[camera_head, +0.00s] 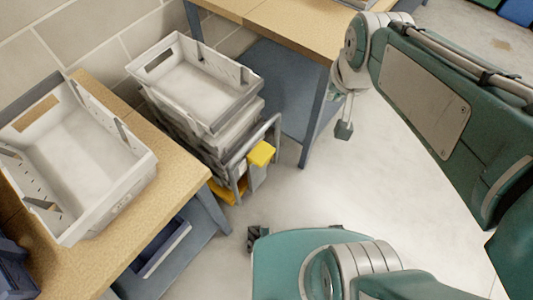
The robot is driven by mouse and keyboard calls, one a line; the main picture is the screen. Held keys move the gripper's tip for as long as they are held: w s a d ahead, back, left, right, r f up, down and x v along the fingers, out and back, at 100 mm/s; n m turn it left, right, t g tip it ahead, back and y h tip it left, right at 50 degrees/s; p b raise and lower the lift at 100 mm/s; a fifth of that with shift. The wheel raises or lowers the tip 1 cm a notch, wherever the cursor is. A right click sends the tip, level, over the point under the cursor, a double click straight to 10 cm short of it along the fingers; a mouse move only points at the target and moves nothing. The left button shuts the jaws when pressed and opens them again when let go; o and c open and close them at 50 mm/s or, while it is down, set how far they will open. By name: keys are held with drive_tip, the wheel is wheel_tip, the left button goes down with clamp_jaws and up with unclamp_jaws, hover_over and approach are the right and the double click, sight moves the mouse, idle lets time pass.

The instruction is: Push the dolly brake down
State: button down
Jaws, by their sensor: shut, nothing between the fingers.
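The dolly stands between two workbenches, with a grey tubular handle (275,127) at its near end. It bears a stack of grey crates (205,85); the top one is open and looks empty. A yellow pad (261,153) on a pale upright sits by the handle and looks like the brake pedal. More yellow (222,190) shows low at the dolly's base, partly hidden by the handle frame. My gripper (343,130) is shut and empty. It hangs to the right of the yellow pad, apart from it, pointing down over the floor.
A wooden-topped bench (178,168) at left carries a large grey crate (80,160). Another bench (290,28) stands behind the dolly, its blue-grey leg (316,115) close to my gripper. The pale floor (330,195) right of the dolly is clear. A block wall is at upper left.

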drive_tip(key=w+a+f+m+g, duration=0.15)
drive_tip(key=w+a+f, duration=0.25)
drive_tip(key=w+f, duration=0.4)
drive_tip(key=m+g, duration=0.3)
drive_tip(key=m, duration=0.2)
hover_over(266, 156)
wheel_tip(266, 156, down, 33)
drive_tip(key=shift+f+n, duration=0.1)
drive_tip(key=shift+n, duration=0.15)
wheel_tip(266, 156, down, 14)
drive_tip(key=shift+r, duration=0.1)
